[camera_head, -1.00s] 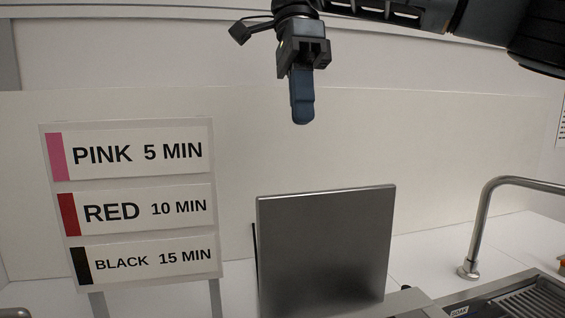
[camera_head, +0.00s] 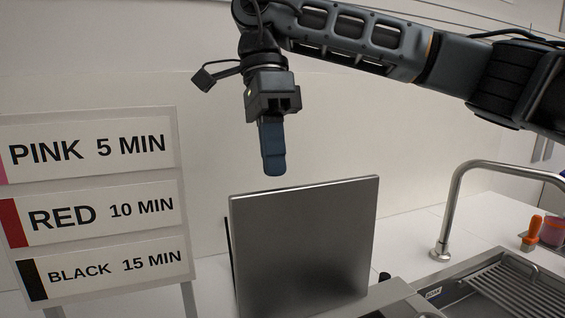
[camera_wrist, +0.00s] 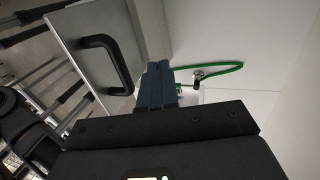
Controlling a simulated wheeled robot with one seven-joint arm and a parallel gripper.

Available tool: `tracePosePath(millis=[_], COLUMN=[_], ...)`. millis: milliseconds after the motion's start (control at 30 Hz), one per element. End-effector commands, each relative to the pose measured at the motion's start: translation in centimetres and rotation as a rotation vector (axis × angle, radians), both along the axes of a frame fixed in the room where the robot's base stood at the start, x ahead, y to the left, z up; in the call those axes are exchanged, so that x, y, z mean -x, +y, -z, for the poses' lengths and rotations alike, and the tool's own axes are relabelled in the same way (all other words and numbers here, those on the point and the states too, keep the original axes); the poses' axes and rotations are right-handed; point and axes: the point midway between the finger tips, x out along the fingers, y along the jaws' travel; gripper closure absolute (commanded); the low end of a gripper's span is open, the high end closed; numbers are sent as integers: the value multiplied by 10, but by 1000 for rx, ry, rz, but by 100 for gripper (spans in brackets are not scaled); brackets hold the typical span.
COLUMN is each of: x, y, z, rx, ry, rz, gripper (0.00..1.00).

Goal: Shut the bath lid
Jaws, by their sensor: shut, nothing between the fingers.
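The bath lid (camera_head: 305,245) is a flat grey metal plate standing upright, raised open, in the head view. The bath under it is mostly out of frame. My gripper (camera_head: 273,170) is shut and empty, pointing down, just above and seemingly behind the lid's top edge; I cannot tell the exact gap. In the wrist view my shut fingers (camera_wrist: 156,70) point at a pale surface. A grey panel with a black bar handle (camera_wrist: 107,52), apparently the lid's other face, lies to their left. No contact with it shows.
A sign board (camera_head: 93,205) with pink, red and black times stands at left. A curved metal tap (camera_head: 450,205), a sink with a drain rack (camera_head: 515,290) and an orange-handled item (camera_head: 532,232) are at right. The wrist view shows a green cord (camera_wrist: 228,68).

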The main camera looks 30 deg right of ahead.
Motion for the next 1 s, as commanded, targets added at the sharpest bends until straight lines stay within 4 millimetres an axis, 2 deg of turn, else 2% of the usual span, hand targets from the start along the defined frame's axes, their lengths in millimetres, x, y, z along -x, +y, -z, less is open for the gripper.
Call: tracePosePath(millis=[100, 300, 800, 1000], x=[16, 34, 38, 43], y=[3, 7, 8, 9], z=[0, 3, 5, 5], rx=[0, 0, 0, 12], ry=[-1, 0, -3, -57], rz=[-2, -1, 0, -1], gripper=[100, 100, 100, 100])
